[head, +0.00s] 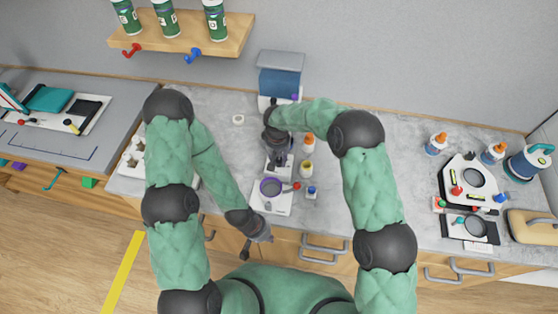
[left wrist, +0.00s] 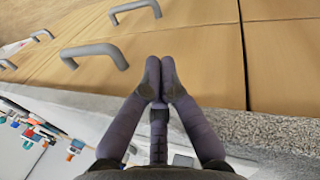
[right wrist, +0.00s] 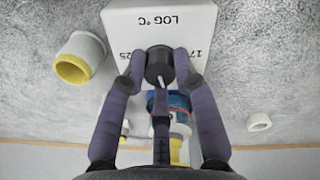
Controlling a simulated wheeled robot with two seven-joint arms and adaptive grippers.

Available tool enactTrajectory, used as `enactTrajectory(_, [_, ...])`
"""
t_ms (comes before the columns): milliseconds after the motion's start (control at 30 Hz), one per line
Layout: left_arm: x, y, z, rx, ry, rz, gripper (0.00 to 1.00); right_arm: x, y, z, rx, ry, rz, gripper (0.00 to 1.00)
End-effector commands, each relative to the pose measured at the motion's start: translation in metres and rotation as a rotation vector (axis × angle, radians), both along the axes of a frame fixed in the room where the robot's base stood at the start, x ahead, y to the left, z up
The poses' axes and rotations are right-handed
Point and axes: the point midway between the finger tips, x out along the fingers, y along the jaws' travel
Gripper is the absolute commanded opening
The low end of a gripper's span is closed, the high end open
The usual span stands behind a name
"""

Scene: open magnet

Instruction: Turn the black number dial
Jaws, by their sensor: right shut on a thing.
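The black number dial (right wrist: 160,62) sits on a white box (right wrist: 200,22) printed with upside-down "LOG °C" and numbers, in the right wrist view. A white pointer mark shows on the dial. My right gripper (right wrist: 160,72) is shut on the dial, one finger on each side. In the head view my right gripper (head: 278,148) is over the back middle of the counter, and the dial is hidden there. My left gripper (head: 264,236) hangs at the counter's front edge. In the left wrist view its fingertips (left wrist: 160,76) meet with nothing between them.
A white stand with a purple ring (head: 270,187) is in front of my right gripper. Drawer handles (left wrist: 95,52) are near my left gripper.

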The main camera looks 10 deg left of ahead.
Motion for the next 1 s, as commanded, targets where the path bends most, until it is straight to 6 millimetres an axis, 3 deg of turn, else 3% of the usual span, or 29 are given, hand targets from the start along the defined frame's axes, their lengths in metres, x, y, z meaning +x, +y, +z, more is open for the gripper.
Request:
enactTrajectory(300, [0.0,0.0,-0.0148,0.0,0.0,0.0,0.0,0.0001,0.0005,-0.0009,0.002,-0.002,0.223,0.0])
enactTrajectory(667, [0.0,0.0,-0.0143,0.0,0.0,0.0,0.0,-0.0001,0.0005,0.0001,0.001,-0.002,0.24,0.0])
enactTrajectory(700, [0.0,0.0,-0.0143,0.0,0.0,0.0,0.0,0.0,0.0006,0.0001,0.001,-0.002,0.24,0.41])
enactTrajectory(733, [0.0001,0.0,-0.0143,0.0,0.0,0.0,0.0,0.0,0.0004,0.0001,0.001,-0.002,0.239,0.5])
enactTrajectory(1000, [0.0,0.0001,-0.0144,0.0,0.0,0.0,0.0,0.0,0.0002,0.0,0.001,-0.001,0.238,0.53])
